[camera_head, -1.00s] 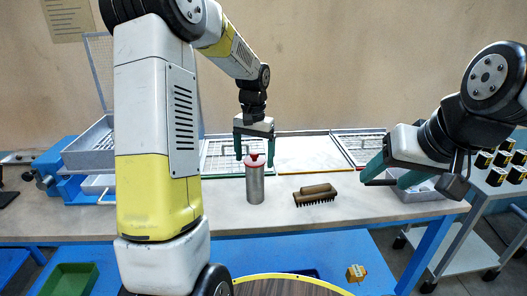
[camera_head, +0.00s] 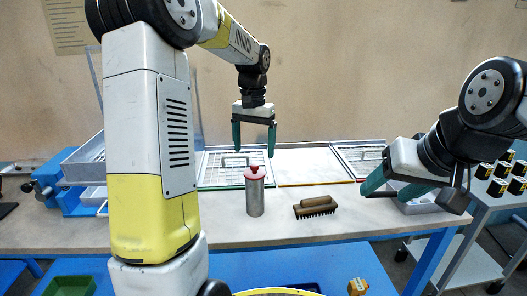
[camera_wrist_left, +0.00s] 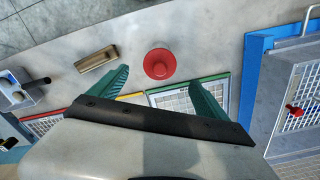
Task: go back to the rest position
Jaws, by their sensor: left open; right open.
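My left gripper (camera_head: 254,137) is open and empty in the head view, fingers pointing down, above and apart from a silver canister (camera_head: 255,196) with a red top. The canister stands upright on the bench. In the left wrist view the red top (camera_wrist_left: 159,64) shows beyond the gap between the open green fingers (camera_wrist_left: 160,88). My right gripper (camera_head: 392,190) is open at the right, its fingers angled down-left by a grey bin. The bin is partly hidden by it.
A wooden brush (camera_head: 316,206) lies right of the canister. Framed sieve panels (camera_head: 232,170) lie along the back of the bench (camera_head: 180,234). A blue device with a grey tray (camera_head: 88,160) stands at left. A cart (camera_head: 497,195) with black-and-yellow items stands at right.

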